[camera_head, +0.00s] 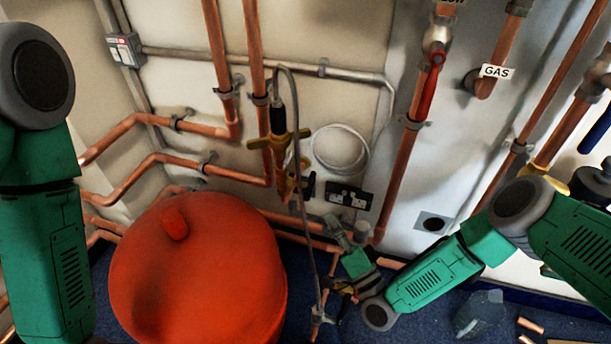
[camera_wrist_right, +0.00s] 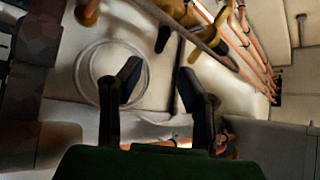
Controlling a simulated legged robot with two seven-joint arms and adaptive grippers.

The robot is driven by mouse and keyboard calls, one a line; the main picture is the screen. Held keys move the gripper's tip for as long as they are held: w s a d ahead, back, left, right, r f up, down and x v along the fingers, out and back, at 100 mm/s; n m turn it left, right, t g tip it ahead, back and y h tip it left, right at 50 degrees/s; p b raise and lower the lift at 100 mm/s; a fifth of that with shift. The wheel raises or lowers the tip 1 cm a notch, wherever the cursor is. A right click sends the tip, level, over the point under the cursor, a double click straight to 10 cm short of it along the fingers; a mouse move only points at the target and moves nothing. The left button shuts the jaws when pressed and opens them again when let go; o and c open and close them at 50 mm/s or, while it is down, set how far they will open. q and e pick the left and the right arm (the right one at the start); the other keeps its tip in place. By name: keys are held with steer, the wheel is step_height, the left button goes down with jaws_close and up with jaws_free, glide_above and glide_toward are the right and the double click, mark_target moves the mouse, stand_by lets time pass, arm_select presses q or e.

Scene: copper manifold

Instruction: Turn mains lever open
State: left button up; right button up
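A red lever (camera_head: 431,88) lies along a copper pipe at the upper right of the head view, below a valve body (camera_head: 437,35). A blue lever (camera_head: 597,130) shows at the right edge. I cannot tell from a label which one is the mains lever. My right gripper (camera_head: 348,232) is low in the middle of the head view, below and left of the red lever and well apart from it. In the right wrist view its two dark fingers (camera_wrist_right: 160,82) are spread with nothing gripped between them. My left arm is at the left edge; its gripper is out of view.
A large red tank (camera_head: 195,275) stands at the lower left. Copper pipes, a double socket (camera_head: 348,196), a white cable coil (camera_head: 340,150) and a yellow-brass valve (camera_head: 278,140) with a grey hose are on the wall. A GAS label (camera_head: 496,72) is right of the red lever.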

mark_target(308, 183)
steer(key=b+x, duration=0.2)
steer(key=x, duration=0.9)
steer(key=shift+a+f+b, duration=0.1)
steer(key=shift+b, duration=0.3)
steer(key=shift+w+a+r, duration=0.3)
steer(key=shift+w+a, duration=0.05)
steer(key=shift+w, duration=0.2)
